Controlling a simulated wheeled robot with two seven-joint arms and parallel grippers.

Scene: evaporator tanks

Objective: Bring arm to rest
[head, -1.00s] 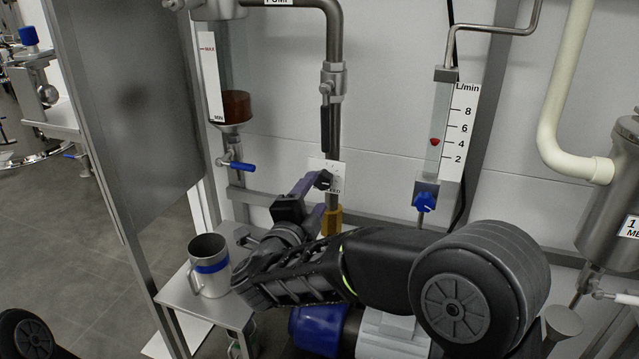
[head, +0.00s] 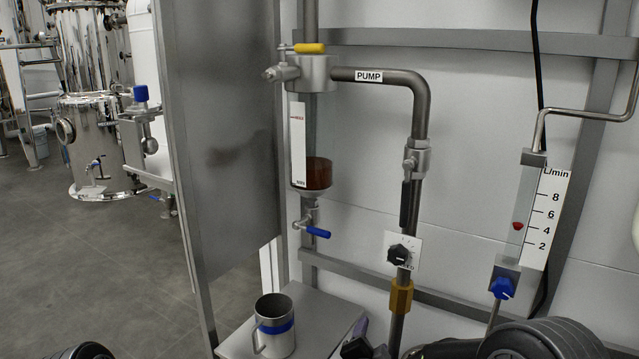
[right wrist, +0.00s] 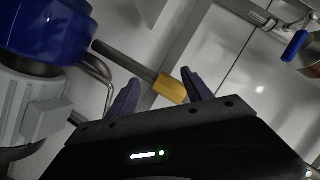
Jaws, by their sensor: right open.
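My right gripper (head: 359,330) shows at the bottom of the head view, with a purple finger below and left of the brass fitting (head: 401,296). In the right wrist view its two purple fingers (right wrist: 160,77) are spread apart with nothing held. The brass fitting also shows there (right wrist: 170,88), beyond the gap between the fingers. The rest of my right arm (head: 540,341) runs along the bottom right edge, mostly cut off. The black knob (head: 398,254) on the pump pipe is clear of the gripper. My left gripper is not in view.
A metal mug (head: 274,335) with a blue band stands on a small steel table (head: 320,311), left of my right gripper. A sight glass with brown liquid (head: 318,174) and a flowmeter (head: 518,205) stand behind.

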